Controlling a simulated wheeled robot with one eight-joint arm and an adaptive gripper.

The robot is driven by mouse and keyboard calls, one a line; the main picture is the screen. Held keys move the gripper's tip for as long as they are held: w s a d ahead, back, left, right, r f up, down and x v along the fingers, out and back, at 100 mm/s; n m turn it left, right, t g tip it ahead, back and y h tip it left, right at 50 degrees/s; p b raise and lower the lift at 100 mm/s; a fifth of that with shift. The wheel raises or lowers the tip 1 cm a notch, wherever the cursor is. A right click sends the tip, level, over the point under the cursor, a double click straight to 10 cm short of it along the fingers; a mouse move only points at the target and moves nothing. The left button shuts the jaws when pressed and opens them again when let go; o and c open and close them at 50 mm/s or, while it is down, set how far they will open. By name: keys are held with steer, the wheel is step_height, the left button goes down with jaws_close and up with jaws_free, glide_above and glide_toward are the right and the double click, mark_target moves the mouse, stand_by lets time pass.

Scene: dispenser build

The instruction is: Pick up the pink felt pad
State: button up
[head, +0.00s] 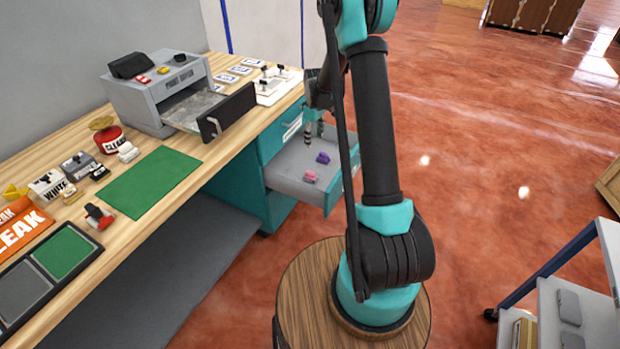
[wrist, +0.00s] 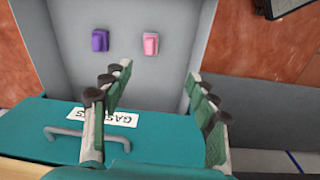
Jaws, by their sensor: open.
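The pink felt pad (wrist: 150,43) lies on the floor of the open grey drawer (wrist: 130,75), right of a purple pad (wrist: 100,40) in the wrist view. The head view also shows the pink pad (head: 310,176) in the pulled-out drawer (head: 285,180), with the purple pad (head: 323,158) close by. My gripper (wrist: 162,88) is open and empty, with its two fingers apart over the drawer. The pink pad shows beyond the fingertips, between their lines. In the head view my gripper (head: 314,132) is partly hidden by my arm.
The workbench (head: 235,140) holds a grey machine (head: 160,90) with an open tray, a green mat (head: 150,182) and several small items. A shelf cart (head: 585,300) stands at right.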

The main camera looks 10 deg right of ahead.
steer(key=n, duration=0.2)
glide_above(310, 172)
step_height(310, 172, down, 7)
steer(key=shift+g, duration=0.3)
step_height(310, 172, down, 12)
steer(key=shift+s+a+f, duration=0.1)
steer(key=shift+f, duration=0.1)
steer(key=shift+w+f, duration=0.15)
steer(key=shift+f, duration=1.15)
steer(key=shift+w+f, duration=0.1)
steer(key=shift+f, duration=1.15)
steer(key=shift+c, duration=0.4)
steer(key=c, duration=1.2)
steer(key=shift+r, duration=0.1)
step_height(310, 172, up, 20)
steer(key=shift+f, duration=0.1)
